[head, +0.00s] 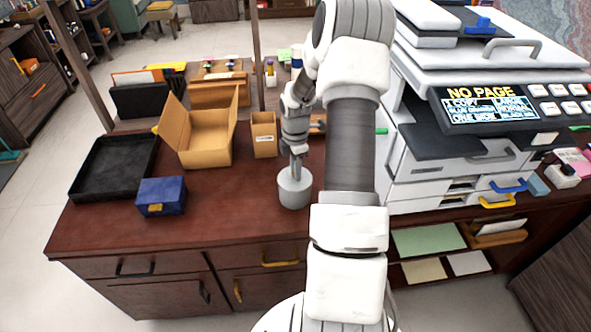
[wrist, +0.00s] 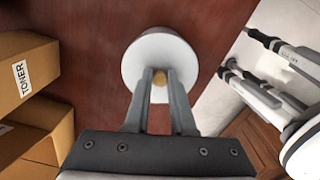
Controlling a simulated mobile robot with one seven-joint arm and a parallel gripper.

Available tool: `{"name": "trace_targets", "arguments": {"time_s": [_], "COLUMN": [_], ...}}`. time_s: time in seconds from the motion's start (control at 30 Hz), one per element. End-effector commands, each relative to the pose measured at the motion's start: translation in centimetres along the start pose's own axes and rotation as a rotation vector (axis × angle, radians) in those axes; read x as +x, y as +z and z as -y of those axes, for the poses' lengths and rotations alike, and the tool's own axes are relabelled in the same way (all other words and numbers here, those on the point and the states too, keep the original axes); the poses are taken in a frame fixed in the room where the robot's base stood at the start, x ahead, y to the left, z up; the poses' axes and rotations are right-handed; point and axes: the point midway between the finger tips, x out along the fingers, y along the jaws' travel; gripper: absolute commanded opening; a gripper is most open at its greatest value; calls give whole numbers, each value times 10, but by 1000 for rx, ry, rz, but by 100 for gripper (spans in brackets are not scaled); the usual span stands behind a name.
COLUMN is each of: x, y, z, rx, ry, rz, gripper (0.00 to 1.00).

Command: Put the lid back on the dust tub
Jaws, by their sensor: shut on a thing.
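The dust tub (head: 295,198) is a grey cylinder standing on the desk near its front edge in the head view. In the head view my gripper (head: 296,168) points down directly over the tub. The lid is at the tub's top; whether it is fully seated or slightly above the rim I cannot tell. The lid hides the tub's opening.
A blue box (head: 162,196) and a black tray (head: 113,167) are on the left of the desk (head: 235,215). An open cardboard box (head: 205,147) and a small carton (head: 264,136) stand behind the tub. A large copier (head: 455,165) stands at right. Bare desk lies left of the tub.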

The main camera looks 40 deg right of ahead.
Motion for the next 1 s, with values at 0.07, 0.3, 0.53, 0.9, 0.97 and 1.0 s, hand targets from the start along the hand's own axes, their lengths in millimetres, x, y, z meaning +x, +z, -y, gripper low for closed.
{"name": "trace_targets", "arguments": {"time_s": [0.07, 0.3, 0.53, 0.9, 0.97, 1.0], "x": [0, 0, 0, 0, 0, 0], "y": [0, 0, 0, 0, 0, 0], "z": [0, 0, 0, 0, 0, 0], "rx": [0, 0, 0, 0, 0, 0], "ry": [0, 0, 0, 0, 0, 0], "rz": [0, 0, 0, 0, 0, 0], "gripper": [0, 0, 48, 76, 86, 88]}}
